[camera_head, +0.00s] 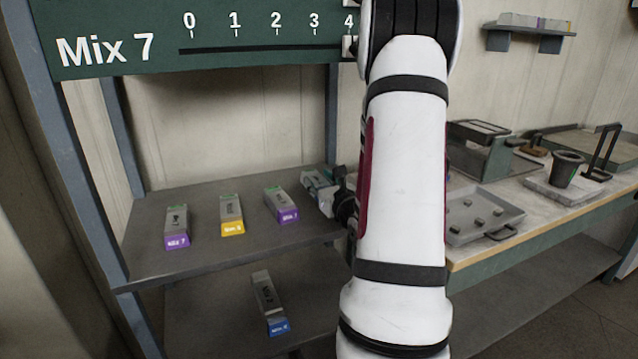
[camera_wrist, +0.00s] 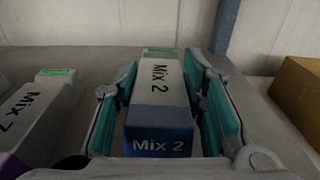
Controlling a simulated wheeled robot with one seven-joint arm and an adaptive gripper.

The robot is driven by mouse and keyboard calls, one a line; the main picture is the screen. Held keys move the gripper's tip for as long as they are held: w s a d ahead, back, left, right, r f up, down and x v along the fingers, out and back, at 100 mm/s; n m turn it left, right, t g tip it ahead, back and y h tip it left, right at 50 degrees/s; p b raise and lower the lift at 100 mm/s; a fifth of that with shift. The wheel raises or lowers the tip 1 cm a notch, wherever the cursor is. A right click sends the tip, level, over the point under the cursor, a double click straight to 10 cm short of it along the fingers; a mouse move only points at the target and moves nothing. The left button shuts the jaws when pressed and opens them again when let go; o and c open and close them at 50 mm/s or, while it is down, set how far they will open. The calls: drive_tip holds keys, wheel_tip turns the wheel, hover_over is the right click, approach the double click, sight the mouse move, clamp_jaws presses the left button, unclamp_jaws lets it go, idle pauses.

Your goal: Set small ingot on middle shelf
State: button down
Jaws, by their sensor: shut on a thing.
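The small ingot (camera_wrist: 160,90), a grey bar with a blue "Mix 2" end, sits between the two teal-padded fingers of my gripper (camera_wrist: 165,112) in the wrist view. My gripper is shut on it. In the head view the ingot (camera_head: 317,182) is at the right end of the middle shelf (camera_head: 165,262), partly hidden by my gripper and arm. I cannot tell whether it touches the shelf. To its left on this shelf are a purple-ended ingot (camera_head: 281,203), a yellow-ended ingot (camera_head: 231,214) and another purple-ended ingot (camera_head: 177,226).
A blue-ended ingot (camera_head: 269,302) lies on the lower shelf (camera_head: 205,325). A green "Mix 7" sign (camera_head: 110,20) with a 0 to 4 scale hangs above. A shelf post (camera_head: 332,115) stands close behind my gripper. A workbench with a tray (camera_head: 485,232) is at right.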

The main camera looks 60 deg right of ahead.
drive_tip(key=shift+f, duration=0.1)
drive_tip(key=c, duration=1)
unclamp_jaws()
drive_tip(key=shift+f, duration=0.15)
drive_tip(key=shift+s+r+p, duration=0.2)
drive_tip(key=shift+r+p, duration=0.55)
drive_tip(key=shift+p, duration=0.15)
drive_tip(key=v, duration=0.6)
drive_tip(key=shift+f, duration=0.1)
drive_tip(key=shift+a+p, duration=0.15)
drive_tip(key=shift+p, duration=0.3)
drive_tip(key=p, duration=0.2)
drive_tip(key=s+p, duration=0.1)
drive_tip(key=shift+s+a+r+p, duration=0.25)
drive_tip(key=shift+a+p, duration=0.15)
drive_tip(key=p+v, duration=0.3)
drive_tip(key=p, duration=0.2)
drive_tip(key=shift+s+a, duration=0.25)
drive_tip(key=shift+s, duration=0.1)
